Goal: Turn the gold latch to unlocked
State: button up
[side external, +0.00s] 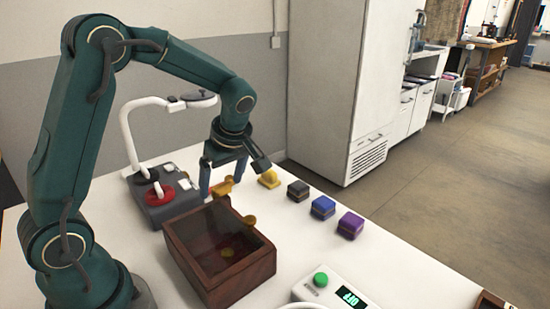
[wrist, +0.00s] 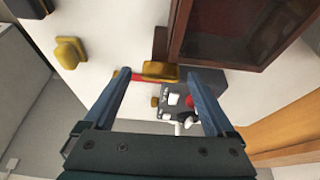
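A dark wooden box (side external: 235,285) with a see-through lid stands on the white table, and its corner shows in the wrist view (wrist: 178,35). The gold latch (side external: 222,187) is at the box's back edge, just under my gripper (side external: 222,180). In the wrist view the latch (wrist: 160,70) is a short gold bar by a brown post, with a red patch at its left. My gripper (wrist: 160,78) is open, its two blue fingers spread on either side of the latch with visible gaps. Contact and the latch's exact setting cannot be told.
A yellow block (side external: 268,179), black block (side external: 298,190), blue block (side external: 322,208) and purple block (side external: 350,225) stand in a row right of the box. A grey device (side external: 165,208) with a white arched arm stands behind it. A green-button timer (side external: 335,290) is in front.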

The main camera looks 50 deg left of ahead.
jog(key=shift+v, duration=2.6)
jog(key=shift+d, duration=0.1)
jog(key=s+d+r+m+t+h, duration=0.1)
jog(key=s+d+r+m+t, duration=0.25)
jog(key=s+d+r, duration=0.2)
jog(key=s+d+f+m+t+h, duration=0.2)
jog(key=s+d+m, duration=0.3)
jog(key=m, duration=0.9)
jog(key=shift+s+d+f+m+h, duration=0.35)
jog(key=shift+s+f+h, duration=0.1)
jog(key=shift+s+h, duration=0.3)
